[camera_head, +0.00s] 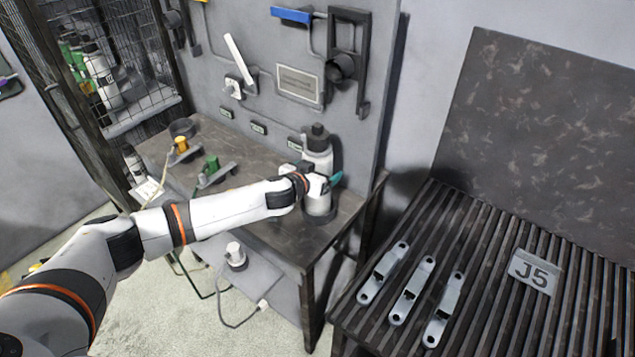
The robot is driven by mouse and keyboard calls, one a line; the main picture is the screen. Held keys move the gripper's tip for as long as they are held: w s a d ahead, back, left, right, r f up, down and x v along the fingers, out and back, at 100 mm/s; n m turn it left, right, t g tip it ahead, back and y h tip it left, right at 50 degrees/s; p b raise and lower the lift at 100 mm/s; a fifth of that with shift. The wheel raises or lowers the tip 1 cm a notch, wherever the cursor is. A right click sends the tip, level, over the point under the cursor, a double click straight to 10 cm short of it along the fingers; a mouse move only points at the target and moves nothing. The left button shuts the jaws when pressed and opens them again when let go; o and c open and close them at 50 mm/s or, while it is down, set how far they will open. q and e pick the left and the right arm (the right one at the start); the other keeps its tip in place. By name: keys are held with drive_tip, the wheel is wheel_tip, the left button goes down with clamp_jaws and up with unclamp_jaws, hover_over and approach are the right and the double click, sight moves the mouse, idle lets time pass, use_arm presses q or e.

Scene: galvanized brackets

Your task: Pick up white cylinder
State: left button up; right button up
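The white cylinder (317,158) looks like a white bottle with a dark cap. It stands upright near the right end of the dark workbench, against the grey panel, with a dark ring around its foot. My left arm reaches across from the left, and my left gripper (326,182) is at the bottle's middle, covering part of it. A teal tip shows at the bottle's right side. I cannot tell whether the fingers are closed on the bottle or just around it. My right gripper is not in view.
A green fixture (212,165) and an orange-topped fixture (181,146) stand on the bench's left. A black bracket (345,66) hangs above the bottle. Three galvanized brackets (411,290) and a J5 plate (534,271) lie on the slatted table. A wire cage (130,75) stands at left.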

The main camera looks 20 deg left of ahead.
use_arm(q)
drive_tip(key=c, duration=1.8)
drive_tip(key=shift+w+r, duration=0.15)
drive_tip(key=shift+r, duration=0.1)
clamp_jaws()
